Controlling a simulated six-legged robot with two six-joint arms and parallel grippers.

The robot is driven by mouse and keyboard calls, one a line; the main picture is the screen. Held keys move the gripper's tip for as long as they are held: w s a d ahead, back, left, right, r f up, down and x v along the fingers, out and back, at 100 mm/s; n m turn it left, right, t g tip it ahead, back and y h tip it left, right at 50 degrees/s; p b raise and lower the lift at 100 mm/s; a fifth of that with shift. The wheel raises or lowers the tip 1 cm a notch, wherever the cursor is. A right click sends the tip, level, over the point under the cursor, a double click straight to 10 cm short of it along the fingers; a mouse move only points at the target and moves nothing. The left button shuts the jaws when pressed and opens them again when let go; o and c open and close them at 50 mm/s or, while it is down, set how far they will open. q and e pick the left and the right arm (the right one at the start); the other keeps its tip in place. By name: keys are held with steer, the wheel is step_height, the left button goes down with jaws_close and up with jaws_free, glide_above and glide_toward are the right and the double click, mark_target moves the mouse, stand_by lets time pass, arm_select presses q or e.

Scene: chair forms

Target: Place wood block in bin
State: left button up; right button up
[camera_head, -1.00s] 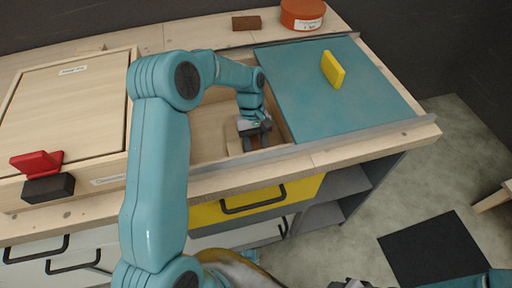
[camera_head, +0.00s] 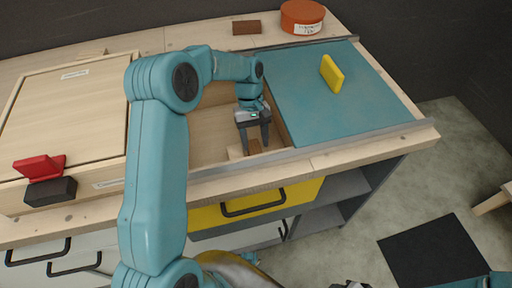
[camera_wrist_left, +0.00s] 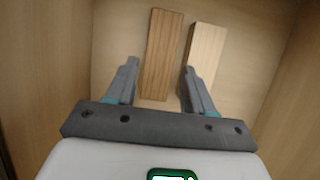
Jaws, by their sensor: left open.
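My left gripper (camera_head: 255,149) is open inside the open-topped wooden bin (camera_head: 212,132) in the bench. A brown wood block (camera_wrist_left: 161,55) lies on the bin floor, seen between and beyond the open fingers in the left wrist view (camera_wrist_left: 158,78). In the head view the brown block (camera_head: 255,146) shows just below the fingers, partly hidden. A paler wood block (camera_wrist_left: 206,55) lies beside it to the right in the wrist view. A grey part at the bottom edge of the head view may be my right gripper (camera_head: 350,284); its fingers cannot be made out.
A teal sliding panel (camera_head: 325,95) with a yellow handle (camera_head: 331,73) is right of the bin. A wooden lid (camera_head: 66,110) with a red handle (camera_head: 40,168) is on the left. A brown block (camera_head: 246,27) and an orange round container (camera_head: 302,16) stand at the back.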

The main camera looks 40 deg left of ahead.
arm_select(q)
steer(key=p+v, duration=0.1)
steer(key=v, duration=0.7)
